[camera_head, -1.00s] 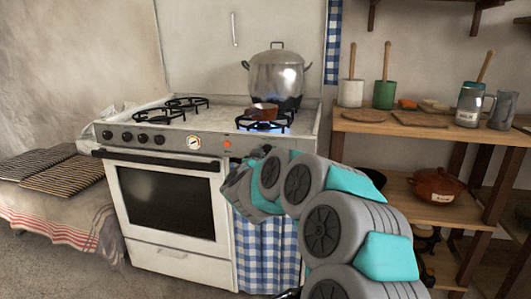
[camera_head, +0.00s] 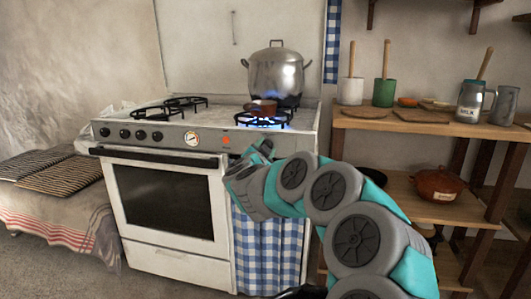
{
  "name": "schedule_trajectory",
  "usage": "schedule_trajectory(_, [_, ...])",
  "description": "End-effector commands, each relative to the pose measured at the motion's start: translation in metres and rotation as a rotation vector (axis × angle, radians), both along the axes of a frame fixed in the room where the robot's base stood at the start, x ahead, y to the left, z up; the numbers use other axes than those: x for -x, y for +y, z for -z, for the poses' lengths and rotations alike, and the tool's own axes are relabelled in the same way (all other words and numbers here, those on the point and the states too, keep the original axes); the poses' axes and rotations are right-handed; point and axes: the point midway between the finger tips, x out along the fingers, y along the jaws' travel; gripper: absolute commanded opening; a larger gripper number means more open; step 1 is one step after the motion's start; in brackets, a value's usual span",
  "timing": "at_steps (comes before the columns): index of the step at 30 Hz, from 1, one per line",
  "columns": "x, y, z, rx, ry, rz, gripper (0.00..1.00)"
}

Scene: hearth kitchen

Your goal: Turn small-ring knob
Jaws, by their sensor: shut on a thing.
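The white stove (camera_head: 170,250) stands at centre left, with a row of dark knobs (camera_head: 140,135) on the left of its front panel. My gripper (camera_head: 262,148) is at the right end of that panel, below the front right burner (camera_head: 264,122). It is shut on the small-ring knob, which my gripper and wrist hide from view. Blue flame shows on the front right burner, under a small brown pot (camera_head: 262,107). A large lidded steel pot (camera_head: 275,76) stands behind it, with some blue at its base.
A round gauge (camera_head: 191,138) and an orange mark (camera_head: 226,141) are on the panel left of my gripper. A blue checked curtain (camera_head: 265,250) hangs below. A wooden shelf (camera_head: 450,130) with mugs and jars stands to the right.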

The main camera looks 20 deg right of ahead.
Motion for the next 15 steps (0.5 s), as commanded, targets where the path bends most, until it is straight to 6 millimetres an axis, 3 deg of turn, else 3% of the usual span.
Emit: schedule_trajectory(15, [0.001, 0.0002, 0.0054, -0.411, -0.276, -0.002, 0.0])
